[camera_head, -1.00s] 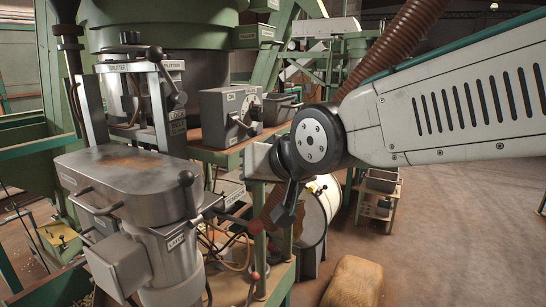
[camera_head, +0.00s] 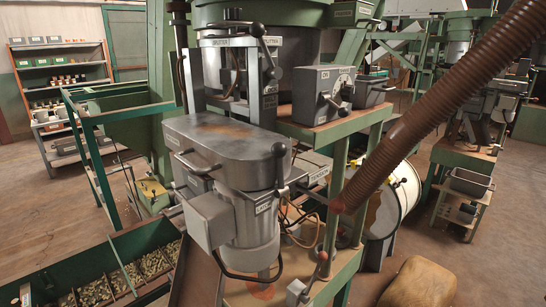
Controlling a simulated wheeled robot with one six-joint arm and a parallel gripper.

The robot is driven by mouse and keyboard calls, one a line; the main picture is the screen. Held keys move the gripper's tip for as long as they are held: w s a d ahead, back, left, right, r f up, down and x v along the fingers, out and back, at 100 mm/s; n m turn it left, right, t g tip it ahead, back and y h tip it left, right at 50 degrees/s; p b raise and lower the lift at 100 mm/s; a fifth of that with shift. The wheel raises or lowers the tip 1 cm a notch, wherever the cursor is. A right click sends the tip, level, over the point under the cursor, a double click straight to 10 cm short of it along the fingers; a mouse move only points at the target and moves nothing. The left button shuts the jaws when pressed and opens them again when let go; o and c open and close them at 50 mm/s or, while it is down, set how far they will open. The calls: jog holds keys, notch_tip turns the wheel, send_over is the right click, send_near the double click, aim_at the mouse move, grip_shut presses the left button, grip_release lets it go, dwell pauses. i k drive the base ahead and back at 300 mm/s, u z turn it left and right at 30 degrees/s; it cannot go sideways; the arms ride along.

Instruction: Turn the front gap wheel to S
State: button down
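The front machine is a grey metal housing with a rounded flat lid (camera_head: 215,140), small labels and a black-knobbed lever (camera_head: 279,165). A grey box (camera_head: 209,218) sticks out of its near side. I see no part clearly marked as a gap wheel, and no readable S. Behind the machine stands a grey control box (camera_head: 318,97) with a dial and a dark knob on its face; its small markings are mostly unreadable. My gripper is out of view.
A ribbed brown hose (camera_head: 440,108) crosses the right side. A green-edged bin of nuts (camera_head: 100,290) is at the lower left and a brown sack (camera_head: 420,283) at the lower right. Shelves (camera_head: 62,90) stand far left. Open floor lies at left and right.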

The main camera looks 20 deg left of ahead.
aim_at(231, 15)
jog(key=u, duration=1.2)
jog(key=k, duration=1.05)
jog(key=z, duration=0.85)
jog(key=i, duration=1.2)
jog(key=u, duration=0.8)
